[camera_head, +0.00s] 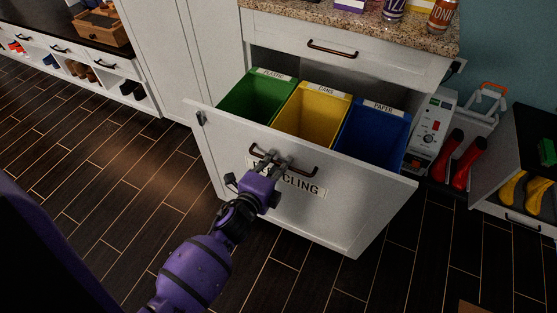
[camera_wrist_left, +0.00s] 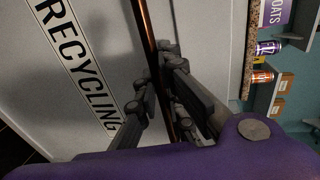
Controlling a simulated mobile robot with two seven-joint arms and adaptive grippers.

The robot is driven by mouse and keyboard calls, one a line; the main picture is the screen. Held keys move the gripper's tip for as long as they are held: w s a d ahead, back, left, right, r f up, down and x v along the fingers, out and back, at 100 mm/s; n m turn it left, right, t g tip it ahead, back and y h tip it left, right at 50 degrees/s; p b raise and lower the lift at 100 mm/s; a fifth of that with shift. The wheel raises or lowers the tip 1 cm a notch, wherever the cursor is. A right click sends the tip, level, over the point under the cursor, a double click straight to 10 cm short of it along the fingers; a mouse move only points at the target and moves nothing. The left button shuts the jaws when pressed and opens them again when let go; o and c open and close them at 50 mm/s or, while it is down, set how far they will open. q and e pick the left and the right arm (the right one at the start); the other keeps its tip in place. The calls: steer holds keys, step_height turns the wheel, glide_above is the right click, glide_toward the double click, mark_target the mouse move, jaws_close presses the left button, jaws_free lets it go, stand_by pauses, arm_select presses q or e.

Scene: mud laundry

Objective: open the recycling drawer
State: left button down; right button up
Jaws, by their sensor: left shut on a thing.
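The white recycling drawer (camera_head: 345,215) stands pulled out of the cabinet in the head view, with a "RECYCLING" label on its front. Inside it are a green bin (camera_head: 257,97), a yellow bin (camera_head: 312,117) and a blue bin (camera_head: 372,140), all visible from above. My left gripper (camera_head: 272,159) is at the dark bar handle (camera_head: 303,171) on the drawer front, shut on its left part. In the left wrist view the handle (camera_wrist_left: 150,35) runs between the fingers, beside the label (camera_wrist_left: 78,62). My right gripper is not in view.
A closed upper drawer (camera_head: 350,55) sits under the granite counter (camera_head: 345,27), which carries cans. Red boots (camera_head: 460,160) and a white box-shaped device (camera_head: 432,130) stand right of the drawer. Dark floor (camera_head: 290,270) is clear in front.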

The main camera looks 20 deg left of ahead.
arm_select(q)
steer(key=c, duration=1.8)
jaws_free()
steer(key=shift+c, duration=0.2)
steer(key=v, duration=1.2)
